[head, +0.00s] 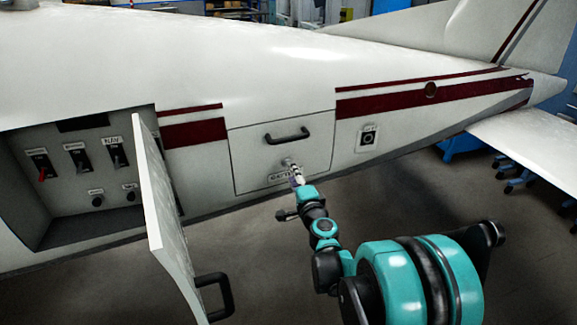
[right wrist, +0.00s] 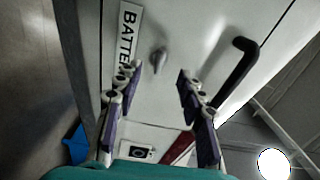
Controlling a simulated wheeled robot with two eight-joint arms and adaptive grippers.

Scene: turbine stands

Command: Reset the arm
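My right arm reaches up to the closed battery hatch (head: 255,155) on the white fuselage. My right gripper (head: 296,173) is close in front of the hatch's lower part, below its black handle (head: 288,136). In the right wrist view the gripper (right wrist: 160,76) is open, its two purple-grey fingers well apart and nothing held between them. A small metal latch (right wrist: 158,60) on the hatch shows just beyond the fingertips, between them; I cannot tell whether they touch it. The "BATTE..." label (right wrist: 129,35) is partly covered by a finger. My left gripper is not in view.
At the left, an open compartment holds a switch panel (head: 85,165), and its door (head: 165,215) swings outward with a black handle (head: 218,295). A small round switch plate (head: 368,138) is right of the hatch. Blue stands (head: 460,145) are beyond the tail. The floor below is clear.

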